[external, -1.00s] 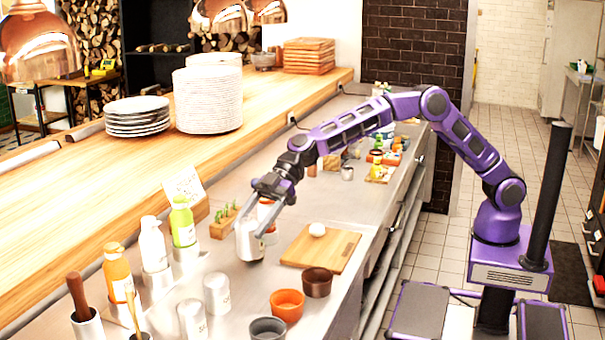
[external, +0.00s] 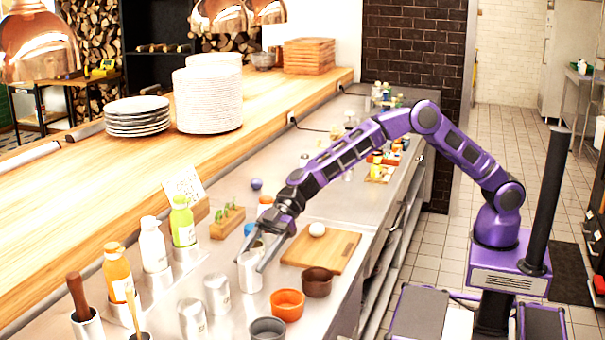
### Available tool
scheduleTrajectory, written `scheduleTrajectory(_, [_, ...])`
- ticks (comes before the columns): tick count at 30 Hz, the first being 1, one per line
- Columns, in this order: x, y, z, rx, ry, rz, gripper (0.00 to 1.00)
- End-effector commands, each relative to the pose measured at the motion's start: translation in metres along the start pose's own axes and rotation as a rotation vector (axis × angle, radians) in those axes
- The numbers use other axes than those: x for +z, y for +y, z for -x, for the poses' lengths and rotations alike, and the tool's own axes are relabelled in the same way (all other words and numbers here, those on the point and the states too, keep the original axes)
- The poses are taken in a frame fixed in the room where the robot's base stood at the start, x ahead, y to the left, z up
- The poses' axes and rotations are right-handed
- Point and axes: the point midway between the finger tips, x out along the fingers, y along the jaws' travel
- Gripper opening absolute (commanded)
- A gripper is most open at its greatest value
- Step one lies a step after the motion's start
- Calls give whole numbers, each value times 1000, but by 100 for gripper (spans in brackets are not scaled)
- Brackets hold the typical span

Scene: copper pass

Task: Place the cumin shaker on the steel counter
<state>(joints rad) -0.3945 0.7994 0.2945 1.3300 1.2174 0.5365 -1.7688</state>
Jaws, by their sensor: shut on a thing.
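A silver metal shaker (external: 250,277) is between the fingers of my gripper (external: 251,263), which is shut on it. Its label cannot be read, so I cannot tell from it whether this is the cumin shaker. The shaker is upright, at or just above the steel counter (external: 315,206); I cannot tell whether its base touches. Two similar silver shakers (external: 217,294) (external: 192,321) stand to its left and nearer the camera.
A cutting board (external: 335,257) with a white ball-shaped item (external: 317,230) lies to the right. Orange (external: 287,305), brown (external: 317,282) and grey (external: 268,329) bowls stand close by. A blue-topped container (external: 253,232) is behind the gripper. Bottles (external: 153,246) line the left.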

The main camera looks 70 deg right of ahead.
Motion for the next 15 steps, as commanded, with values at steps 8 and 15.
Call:
scheduleTrajectory(8, [2, 0, -1, 0, 0, 0, 96])
scheduleTrajectory(15, [1, 0, -1, 0, 0, 0, 96])
